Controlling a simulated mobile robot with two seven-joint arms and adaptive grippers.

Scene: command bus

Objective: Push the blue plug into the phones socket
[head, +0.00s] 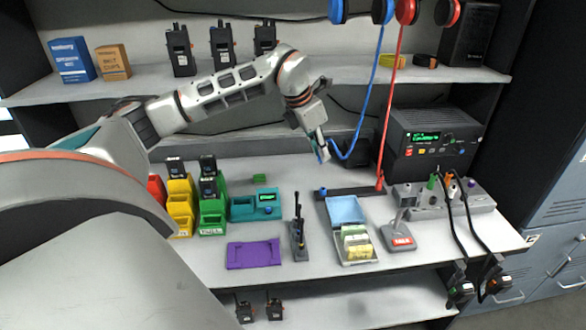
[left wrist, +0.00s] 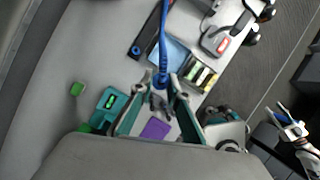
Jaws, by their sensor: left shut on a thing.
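My left gripper (head: 321,152) is raised above the back of the bench and shut on the blue plug (head: 326,154). A black radio unit (head: 432,138) with a green display stands to the right, apart from the plug. I cannot make out which socket is the phones one. What looks like my right gripper (left wrist: 291,128) shows at the right of the left wrist view; its jaws are unclear.
A red plug (head: 380,184) on a red cable stands in the dark strip (head: 350,191). A grey block (head: 425,200) with black cables sits below the radio. Coloured bins (head: 181,208), a blue-lidded box (head: 346,210) and a handheld radio (head: 298,230) occupy the bench.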

